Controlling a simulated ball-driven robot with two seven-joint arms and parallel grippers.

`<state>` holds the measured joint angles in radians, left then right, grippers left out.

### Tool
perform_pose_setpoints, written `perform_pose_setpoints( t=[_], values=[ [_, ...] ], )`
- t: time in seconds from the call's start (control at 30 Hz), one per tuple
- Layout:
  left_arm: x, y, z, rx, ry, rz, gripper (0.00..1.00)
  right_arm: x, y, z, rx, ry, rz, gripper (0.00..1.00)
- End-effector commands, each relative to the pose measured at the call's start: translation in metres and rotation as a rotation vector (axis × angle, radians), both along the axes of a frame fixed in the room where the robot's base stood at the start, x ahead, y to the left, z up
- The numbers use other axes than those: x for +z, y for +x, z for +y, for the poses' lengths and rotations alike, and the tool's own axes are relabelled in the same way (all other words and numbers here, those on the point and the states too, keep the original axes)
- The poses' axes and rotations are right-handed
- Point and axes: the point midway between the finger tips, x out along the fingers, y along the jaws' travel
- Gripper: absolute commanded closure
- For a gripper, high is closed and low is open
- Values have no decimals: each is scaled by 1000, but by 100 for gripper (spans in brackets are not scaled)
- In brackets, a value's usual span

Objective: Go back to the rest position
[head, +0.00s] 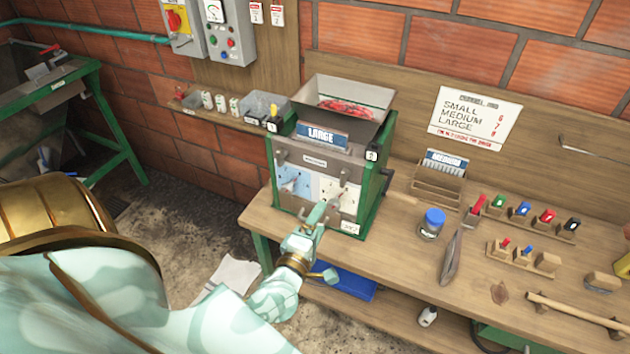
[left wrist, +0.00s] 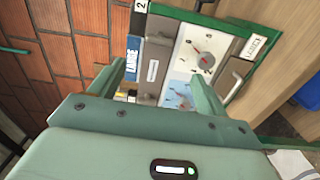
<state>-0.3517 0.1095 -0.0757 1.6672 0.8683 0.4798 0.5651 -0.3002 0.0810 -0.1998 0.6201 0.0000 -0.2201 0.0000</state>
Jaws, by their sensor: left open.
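My left gripper (head: 320,212) is in front of the lower right of the green-framed pulper (head: 377,185), with its arm coming in from the left. In the left wrist view my left gripper (left wrist: 158,76) is open and nothing shows held between its fingers. The pulper's front, with a round dial (left wrist: 205,59) and a blue panel (left wrist: 178,94), lies beyond the fingers. I cannot tell whether a finger touches it. The pulper carries a blue LARGE plate (head: 321,135) and a hopper (head: 372,97) with red contents. My right gripper is not in view.
The wooden bench (head: 395,258) holds a blue-lidded jar (head: 432,222), a dark-bladed tool (head: 452,258), a card box (head: 437,185) and several colored pieces in holders. A blue tray (head: 345,284) sits below. A green-framed stand (head: 118,140) is at the left, with open floor between.

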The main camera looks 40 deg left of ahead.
Motion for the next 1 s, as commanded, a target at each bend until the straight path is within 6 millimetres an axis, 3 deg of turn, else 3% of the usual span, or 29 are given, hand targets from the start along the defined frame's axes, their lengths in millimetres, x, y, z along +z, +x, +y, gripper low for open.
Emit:
perform_pose_setpoints(
  t=[0.2, 0.7, 0.8, 0.87, 0.97, 1.0],
  values=[
    [0, -16, -4, 0, 1, 0, 24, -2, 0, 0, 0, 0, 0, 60],
    [0, -16, -4, 0, 1, 0, 24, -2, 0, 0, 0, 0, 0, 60],
    [-2, -15, -8, -23, 65, 26, 24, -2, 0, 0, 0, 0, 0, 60],
    [-21, -17, -17, -81, 195, 101, 24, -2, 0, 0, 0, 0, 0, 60],
    [-80, -33, -33, -209, 429, 278, 24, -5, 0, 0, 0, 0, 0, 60],
    [-114, -44, -39, -272, 526, 356, 24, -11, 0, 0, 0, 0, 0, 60]
  ],
)
